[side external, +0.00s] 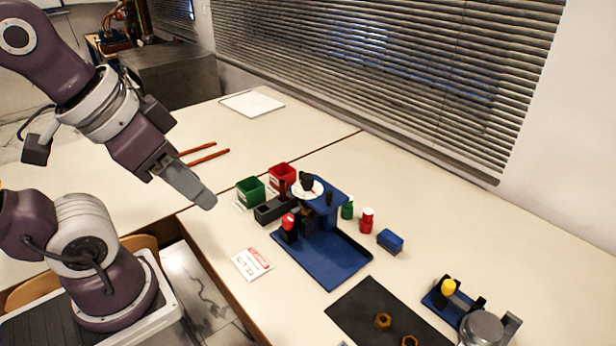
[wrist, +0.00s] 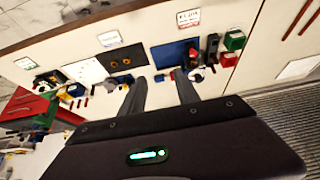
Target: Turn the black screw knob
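A blue gauge rig (side external: 322,262) stands on the table, with a blue base plate and a raised blue arm. A black knob (side external: 307,181) sits at the white dial (side external: 308,190) on top of the rig. A second small black piece (side external: 328,198) stands beside the dial; I cannot tell whether it also turns. My gripper (side external: 206,199) is in the air to the left of the rig, well apart from it. In the wrist view my gripper (wrist: 158,77) shows two separated fingers with nothing between them. The rig (wrist: 175,54) shows beyond the fingertips there; its knob is too small to tell.
A red-topped black post (side external: 288,222) stands at the rig's left. Green (side external: 250,191) and red (side external: 282,177) bins are behind it. A dark mat (side external: 385,318) with brass nuts is in front. A label card (side external: 252,263) lies left.

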